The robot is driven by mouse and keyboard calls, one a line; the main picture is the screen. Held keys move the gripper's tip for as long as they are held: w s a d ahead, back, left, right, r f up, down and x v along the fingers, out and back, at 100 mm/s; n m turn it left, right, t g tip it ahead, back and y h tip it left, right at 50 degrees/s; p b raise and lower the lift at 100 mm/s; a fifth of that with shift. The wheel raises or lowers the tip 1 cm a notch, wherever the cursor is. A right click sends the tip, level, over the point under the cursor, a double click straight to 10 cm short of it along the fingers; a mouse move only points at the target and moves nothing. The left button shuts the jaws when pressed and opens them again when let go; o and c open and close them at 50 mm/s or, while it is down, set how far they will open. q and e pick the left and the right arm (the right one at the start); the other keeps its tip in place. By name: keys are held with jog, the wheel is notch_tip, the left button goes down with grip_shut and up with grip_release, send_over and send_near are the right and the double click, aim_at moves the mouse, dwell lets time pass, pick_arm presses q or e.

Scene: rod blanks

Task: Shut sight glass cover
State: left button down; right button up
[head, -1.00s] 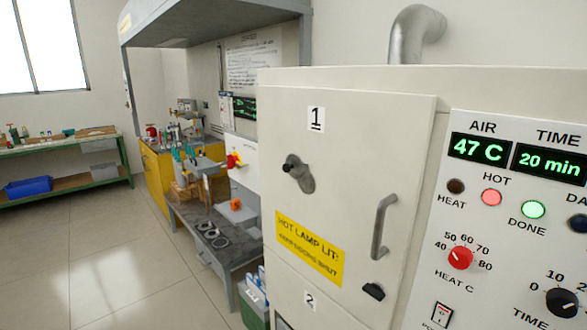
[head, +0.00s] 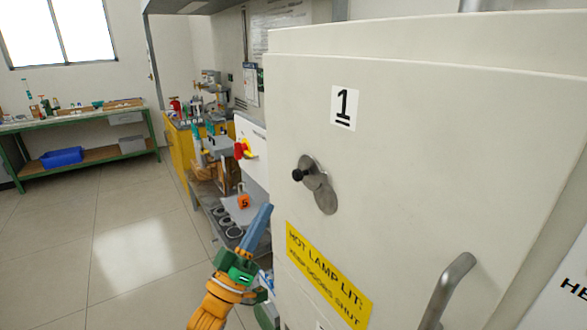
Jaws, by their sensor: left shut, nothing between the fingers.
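The sight glass cover (head: 325,198) is a grey metal plate with rounded, overlapping discs on the cream door marked 1 (head: 410,150). A black knob (head: 298,175) sticks out at its upper left. I cannot tell whether the glass behind it is fully covered. My left gripper (head: 266,209) comes up from the bottom, with an orange wrist, a green band and blue-grey fingers. It is shut and empty, below and left of the cover, apart from it. My right gripper is out of view.
A curved grey door handle (head: 446,290) juts out at the lower right. A yellow hot lamp label (head: 325,275) is on the door. Behind my left gripper stand a cluttered workbench and a yellow cabinet (head: 181,160). Open floor (head: 110,230) lies to the left.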

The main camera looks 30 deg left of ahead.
aim_at(303, 175)
pick_arm(q)
jog(key=w+r+t+h+p, duration=0.1)
jog(key=w+r+p, duration=0.35)
jog(key=r, duration=0.75)
jog(key=shift+m, duration=0.3)
jog(key=f, duration=0.1)
jog(key=d+f, duration=0.1)
jog(key=f, duration=0.1)
jog(key=d+f+p, duration=0.1)
jog(key=shift+w+f, duration=0.25)
jog(key=shift+w, duration=0.15)
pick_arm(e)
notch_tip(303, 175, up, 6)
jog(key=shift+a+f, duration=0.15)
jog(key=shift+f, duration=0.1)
pick_arm(q)
jog(key=shift+w+f, duration=0.1)
jog(key=shift+w, duration=0.05)
